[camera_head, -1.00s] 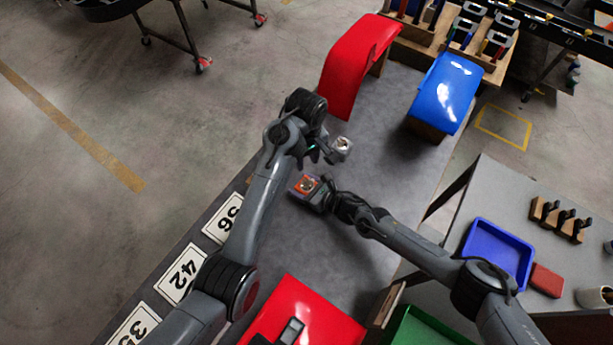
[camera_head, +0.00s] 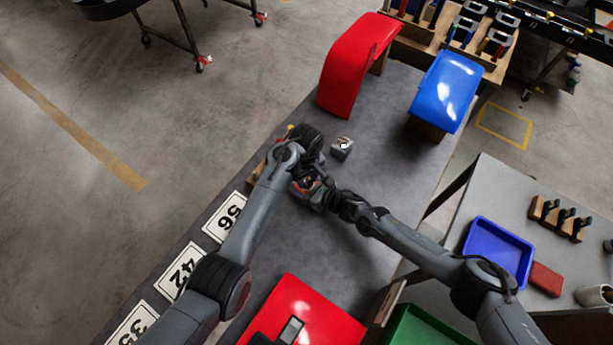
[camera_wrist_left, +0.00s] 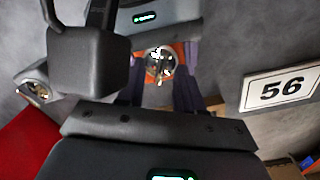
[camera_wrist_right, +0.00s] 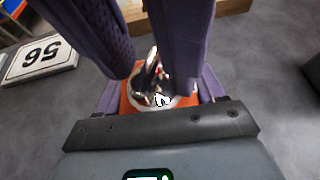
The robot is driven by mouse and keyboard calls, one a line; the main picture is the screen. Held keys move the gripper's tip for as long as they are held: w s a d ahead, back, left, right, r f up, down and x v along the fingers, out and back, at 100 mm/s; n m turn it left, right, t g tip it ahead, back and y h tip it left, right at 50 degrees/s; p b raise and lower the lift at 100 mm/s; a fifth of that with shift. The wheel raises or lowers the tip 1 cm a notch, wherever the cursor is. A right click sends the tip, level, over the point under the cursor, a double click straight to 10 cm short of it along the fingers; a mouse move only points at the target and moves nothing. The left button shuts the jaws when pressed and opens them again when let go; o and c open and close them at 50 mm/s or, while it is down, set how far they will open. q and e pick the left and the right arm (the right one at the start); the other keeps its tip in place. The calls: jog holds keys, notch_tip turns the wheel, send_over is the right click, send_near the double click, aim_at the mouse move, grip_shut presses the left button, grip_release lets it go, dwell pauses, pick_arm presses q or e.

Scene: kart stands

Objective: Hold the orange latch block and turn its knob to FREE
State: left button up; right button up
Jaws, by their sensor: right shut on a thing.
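The orange latch block (camera_wrist_right: 132,97) is held by my right gripper (camera_wrist_right: 158,98), shut on its two sides, above the grey table (camera_head: 385,130). A round metallic knob (camera_wrist_right: 152,80) tops the block; its setting cannot be read. My left gripper (camera_head: 306,181) is over the block, its dark fingers apart on either side of the knob. It is open, and I cannot tell if a finger touches the knob. In the left wrist view the orange block (camera_wrist_left: 150,74) and knob (camera_wrist_left: 160,62) show between the fingers. In the head view the grippers mostly hide the block.
A small grey block with a round top (camera_head: 341,149) stands close by on the table. A red curved panel (camera_head: 350,65) and a blue one (camera_head: 448,88) stand farther back. Number plates, one marked 56 (camera_head: 225,216), line the left edge. A red panel (camera_head: 325,325) lies in front.

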aim_at(307, 180)
pick_arm(q)
grip_shut()
jog(key=shift+m, duration=0.8)
grip_release()
jog(key=shift+r, duration=0.15)
notch_tip(307, 180, up, 12)
dwell(0.5)
